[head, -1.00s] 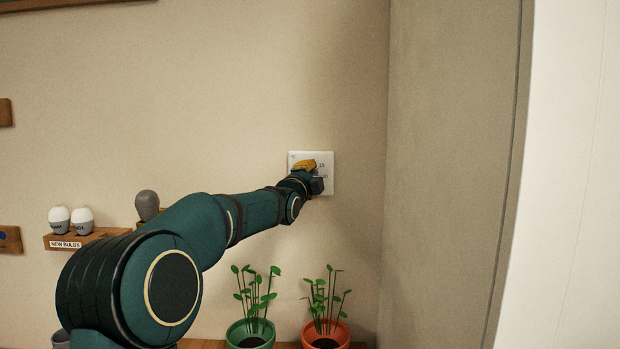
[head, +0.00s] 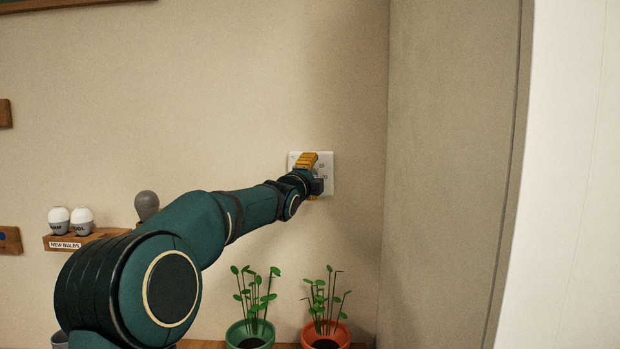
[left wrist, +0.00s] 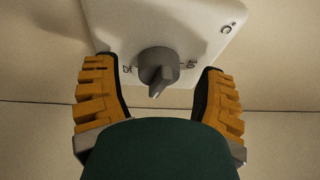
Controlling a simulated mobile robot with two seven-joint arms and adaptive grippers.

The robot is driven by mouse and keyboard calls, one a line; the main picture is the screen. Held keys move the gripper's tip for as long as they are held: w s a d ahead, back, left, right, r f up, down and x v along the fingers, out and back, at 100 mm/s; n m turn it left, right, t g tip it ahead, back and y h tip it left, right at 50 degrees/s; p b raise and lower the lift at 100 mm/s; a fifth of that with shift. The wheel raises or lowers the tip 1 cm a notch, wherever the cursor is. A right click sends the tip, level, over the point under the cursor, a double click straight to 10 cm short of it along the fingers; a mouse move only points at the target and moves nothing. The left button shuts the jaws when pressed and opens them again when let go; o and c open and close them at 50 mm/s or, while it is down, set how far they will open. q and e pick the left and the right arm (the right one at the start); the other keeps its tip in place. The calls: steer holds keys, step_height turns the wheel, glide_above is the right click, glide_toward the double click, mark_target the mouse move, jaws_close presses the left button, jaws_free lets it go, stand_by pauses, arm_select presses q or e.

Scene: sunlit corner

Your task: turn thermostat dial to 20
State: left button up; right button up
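The thermostat is a white square plate (head: 327,161) on the wall in the head view, mostly behind my left gripper (head: 309,176). In the left wrist view, the plate (left wrist: 190,22) carries a grey dial (left wrist: 158,68) with a raised pointer. In the head view the dial is hidden by the gripper. My right gripper is in neither view.
A green pot (head: 250,335) and an orange pot (head: 326,335) with seedlings stand below the thermostat. A wooden shelf labelled NEW BULBS (head: 68,243) holds two white bulbs (head: 70,220) at left. A grey bulb (head: 147,204) is behind my arm. A wall corner lies to the right.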

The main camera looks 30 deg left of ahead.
arm_select(q)
steer(key=shift+s+f, duration=0.1)
steer(key=r+v, duration=0.1)
steer(key=v, duration=1)
steer(key=shift+s+f, duration=0.4)
steer(key=shift+f, duration=0.05)
steer(key=shift+d, duration=0.2)
steer(key=w+d+f+n+g+h, duration=0.1)
steer(key=w+d+f+g, duration=0.1)
steer(key=d+f, duration=0.5)
steer(key=w+d+f+n+g+h, duration=0.2)
steer(key=w+f, duration=0.1)
steer(key=f, duration=0.9)
steer(key=s+d+f+n+g+h, duration=0.15)
steer(key=d+f, duration=0.25)
steer(key=f, duration=0.6)
steer(key=s+d+f+n+g, duration=0.2)
steer(key=d+f+n+g, duration=0.15)
steer(key=f, duration=0.75)
steer(key=s+d+f+n+g+h, duration=0.1)
steer(key=s+d+f+n+g, duration=0.2)
steer(key=s+d+f, duration=0.4)
steer(key=s+d+f+n+g+h+b, duration=0.1)
steer(key=s+d+f+n+g, duration=0.3)
steer(key=s+f, duration=1.3)
steer(key=s+d+n+h, duration=0.1)
steer(key=d+n, duration=0.1)
steer(key=d, duration=0.1)
steer(key=shift+n+g+b, duration=0.3)
